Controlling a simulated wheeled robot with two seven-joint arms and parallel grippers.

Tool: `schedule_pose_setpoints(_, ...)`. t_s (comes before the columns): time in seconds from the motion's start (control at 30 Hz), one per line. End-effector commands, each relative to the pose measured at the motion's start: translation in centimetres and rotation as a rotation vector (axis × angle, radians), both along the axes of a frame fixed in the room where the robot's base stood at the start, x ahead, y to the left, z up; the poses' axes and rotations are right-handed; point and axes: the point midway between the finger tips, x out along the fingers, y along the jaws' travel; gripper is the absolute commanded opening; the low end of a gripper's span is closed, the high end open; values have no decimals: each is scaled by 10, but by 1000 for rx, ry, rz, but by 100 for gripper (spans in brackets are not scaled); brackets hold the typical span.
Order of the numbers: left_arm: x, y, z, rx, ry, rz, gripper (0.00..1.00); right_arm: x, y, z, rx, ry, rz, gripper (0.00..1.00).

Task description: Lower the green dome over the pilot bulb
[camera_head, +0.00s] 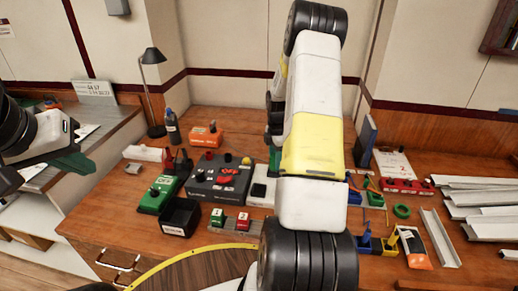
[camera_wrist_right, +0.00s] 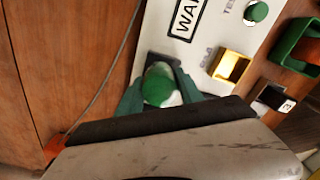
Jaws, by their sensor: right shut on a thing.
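The green dome (camera_wrist_right: 161,86) sits between the green fingers of my right gripper (camera_wrist_right: 161,92) in the right wrist view. The gripper is shut on it, over the edge of a pale panel (camera_wrist_right: 205,45) with black lettering. The pilot bulb is not visible, and whether the dome touches the panel cannot be told. In the head view my right arm covers the dome, and only a bit of green finger shows beside it. My left gripper (camera_head: 72,163) is at the far left; whether its green fingers are apart is unclear.
In the right wrist view, a lit yellow square (camera_wrist_right: 232,67) and a green round knob (camera_wrist_right: 256,12) are close by. In the head view, a grey control box (camera_head: 206,187), a black bin (camera_head: 181,216) and a green device (camera_head: 158,196) stand left of my right arm. Metal channels (camera_head: 485,205) lie right.

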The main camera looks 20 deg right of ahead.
Motion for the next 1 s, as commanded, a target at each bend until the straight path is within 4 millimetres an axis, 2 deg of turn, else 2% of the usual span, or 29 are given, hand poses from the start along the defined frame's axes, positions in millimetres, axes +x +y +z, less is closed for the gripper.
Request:
schedule_pose_setpoints(0.73,0,0,0,0,0,0,0,0,0,-10,0,-1,0,5)
schedule_pose_setpoints(0.77,0,0,0,0,0,0,0,0,0,-10,0,-1,0,45)
schedule_pose_setpoints(0.87,0,0,0,0,0,0,0,0,0,-10,0,-1,0,65)
schedule_pose_setpoints(0.9,0,0,0,0,0,0,0,0,0,-10,0,-1,0,69)
schedule_pose_setpoints(1.0,0,0,0,0,0,0,0,0,0,-10,0,-1,0,69)
